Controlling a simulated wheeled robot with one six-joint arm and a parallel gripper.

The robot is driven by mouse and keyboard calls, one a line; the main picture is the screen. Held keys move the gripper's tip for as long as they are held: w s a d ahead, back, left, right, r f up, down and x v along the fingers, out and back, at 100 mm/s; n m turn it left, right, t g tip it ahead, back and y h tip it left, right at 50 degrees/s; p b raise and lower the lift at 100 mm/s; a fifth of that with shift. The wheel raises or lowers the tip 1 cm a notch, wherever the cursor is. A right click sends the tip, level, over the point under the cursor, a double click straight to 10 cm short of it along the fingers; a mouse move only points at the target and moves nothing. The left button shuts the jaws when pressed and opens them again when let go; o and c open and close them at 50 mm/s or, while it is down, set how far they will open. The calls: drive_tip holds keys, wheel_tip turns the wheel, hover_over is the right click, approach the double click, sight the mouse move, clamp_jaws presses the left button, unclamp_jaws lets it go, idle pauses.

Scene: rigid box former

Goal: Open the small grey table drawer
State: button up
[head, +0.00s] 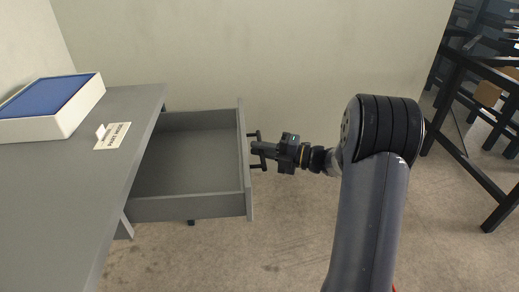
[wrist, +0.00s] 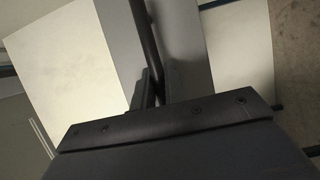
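The small grey drawer (head: 196,206) is pulled well out from the right side of the grey table (head: 60,200), and its inside looks empty. Its front panel (head: 245,180) faces right and carries a black bar handle (head: 262,163). My gripper (head: 262,149) reaches in from the right, its fingers around the middle of the handle. In the wrist view the dark handle bar (wrist: 146,45) runs down to the gripper (wrist: 155,98), where the fingers look closed on it. The fingertips are partly hidden.
A dark metal frame (head: 470,140) stands at the far right. The floor (head: 270,225) between is clear.

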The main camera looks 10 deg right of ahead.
drive_tip(key=o, duration=0.5)
drive_tip(key=shift+c, duration=0.2)
drive_tip(key=p+v, duration=0.2)
drive_tip(key=v, duration=0.8)
drive_tip(key=shift+d+p, duration=0.35)
drive_tip(key=shift+a, duration=0.1)
drive_tip(key=b+x, duration=0.2)
drive_tip(key=x, duration=0.8)
drive_tip(key=shift+a+f+b, duration=0.1)
drive_tip(key=shift+a+b, duration=0.05)
drive_tip(key=shift+b, duration=0.25)
drive_tip(key=shift+w+a, duration=0.1)
drive_tip(key=shift+a, duration=0.5)
